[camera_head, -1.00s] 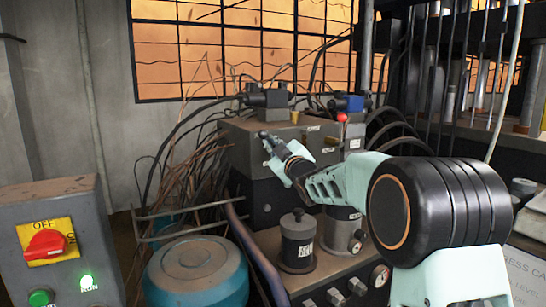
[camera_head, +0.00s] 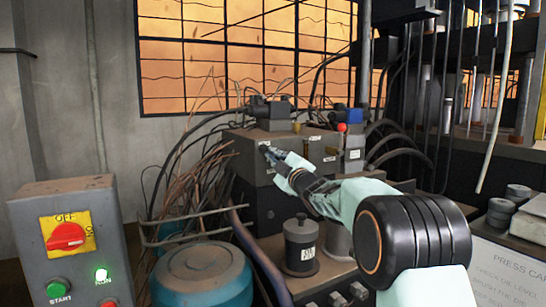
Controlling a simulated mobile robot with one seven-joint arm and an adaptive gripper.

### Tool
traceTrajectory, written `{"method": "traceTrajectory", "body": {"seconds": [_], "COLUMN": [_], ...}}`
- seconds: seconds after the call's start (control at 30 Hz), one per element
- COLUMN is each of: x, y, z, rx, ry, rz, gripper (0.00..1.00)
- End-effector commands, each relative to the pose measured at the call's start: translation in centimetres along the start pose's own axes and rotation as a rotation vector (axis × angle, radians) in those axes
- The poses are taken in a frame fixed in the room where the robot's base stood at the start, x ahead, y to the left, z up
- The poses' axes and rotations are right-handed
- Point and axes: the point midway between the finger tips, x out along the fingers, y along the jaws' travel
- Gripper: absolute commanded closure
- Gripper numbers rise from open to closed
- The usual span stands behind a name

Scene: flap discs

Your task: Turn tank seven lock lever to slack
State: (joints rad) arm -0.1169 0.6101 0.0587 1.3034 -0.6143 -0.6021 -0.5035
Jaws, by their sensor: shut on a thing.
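A dark grey block (camera_head: 255,158) with small white labels stands on the machine in front of the window. My gripper (camera_head: 268,152) reaches in from the right, its tips at the block's front face. Its fingers are shut on a small part there, which I take to be the lock lever. The fingers hide nearly all of it, so its angle cannot be told. The labels are too small to read, so which tank is number seven does not show.
A red-knobbed lever (camera_head: 341,127) and a blue-topped part (camera_head: 352,115) stand right of the block. Loose cables (camera_head: 190,175) hang at its left. A grey canister (camera_head: 300,245), a blue drum (camera_head: 202,275) and a switch box (camera_head: 75,235) are in front.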

Motion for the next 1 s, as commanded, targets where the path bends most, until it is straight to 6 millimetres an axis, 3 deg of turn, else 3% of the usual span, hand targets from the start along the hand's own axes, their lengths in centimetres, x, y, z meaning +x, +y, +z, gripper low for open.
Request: {"method": "traceTrajectory", "body": {"seconds": [0.13,0.17,0.3,0.67,1.0], "x": [0.0,0.0,0.0,-0.3,-4.3], "y": [0.0,0.0,0.0,0.0,0.1], "z": [-0.2,-0.2,-0.2,0.0,0.0], "rx": [-0.004,-0.004,-0.002,-0.001,-0.001], "ry": [0.005,0.005,0.004,0.001,0.0], "rz": [0.0,0.0,0.0,-0.001,0.0], "gripper": [1.0,0.9,0.76,0.76,0.76]}}
